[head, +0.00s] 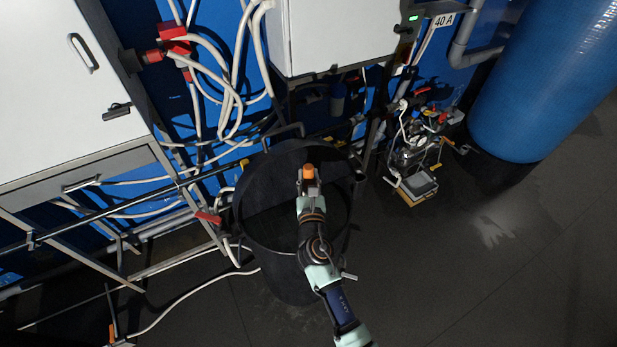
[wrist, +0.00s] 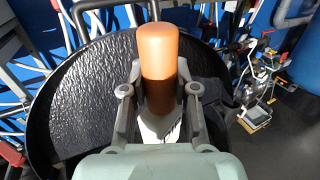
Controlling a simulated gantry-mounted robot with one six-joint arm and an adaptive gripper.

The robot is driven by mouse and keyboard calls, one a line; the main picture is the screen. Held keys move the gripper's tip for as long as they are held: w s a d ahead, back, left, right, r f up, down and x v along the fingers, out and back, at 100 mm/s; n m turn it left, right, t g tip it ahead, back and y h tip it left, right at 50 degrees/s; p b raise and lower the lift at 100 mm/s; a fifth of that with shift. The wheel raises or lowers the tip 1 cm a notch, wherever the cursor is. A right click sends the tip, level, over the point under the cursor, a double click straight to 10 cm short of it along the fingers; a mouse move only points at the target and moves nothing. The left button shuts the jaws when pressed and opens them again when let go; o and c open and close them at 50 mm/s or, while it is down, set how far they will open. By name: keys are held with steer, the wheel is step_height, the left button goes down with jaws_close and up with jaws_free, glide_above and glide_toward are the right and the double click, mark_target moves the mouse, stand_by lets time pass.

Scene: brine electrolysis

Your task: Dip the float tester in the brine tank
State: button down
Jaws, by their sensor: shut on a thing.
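The float tester (wrist: 158,65) has an orange, rounded cap and a pale lower part with dark marks. My gripper (wrist: 158,100) is shut around it, with a finger on each side of the orange part. In the head view the orange cap (head: 309,171) shows at the end of my gripper (head: 309,186), over the opening of the brine tank. The brine tank (head: 243,212) is a large, round, black open vessel.
White cabinets (head: 70,80) stand at the left and top, with pale hoses (head: 225,85) and red valves hanging near the tank. A small equipment cluster (head: 415,150) and a large blue cylinder (head: 540,80) stand at the right. The floor at the lower right is clear.

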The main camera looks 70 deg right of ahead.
step_height(320, 180, down, 14)
steer(key=b, duration=1.2)
steer(key=shift+f+b, duration=0.25)
steer(key=shift+b, duration=0.1)
stand_by(2.2)
step_height(320, 180, up, 30)
steer(key=p, duration=3.1)
steer(key=shift+r, duration=0.25)
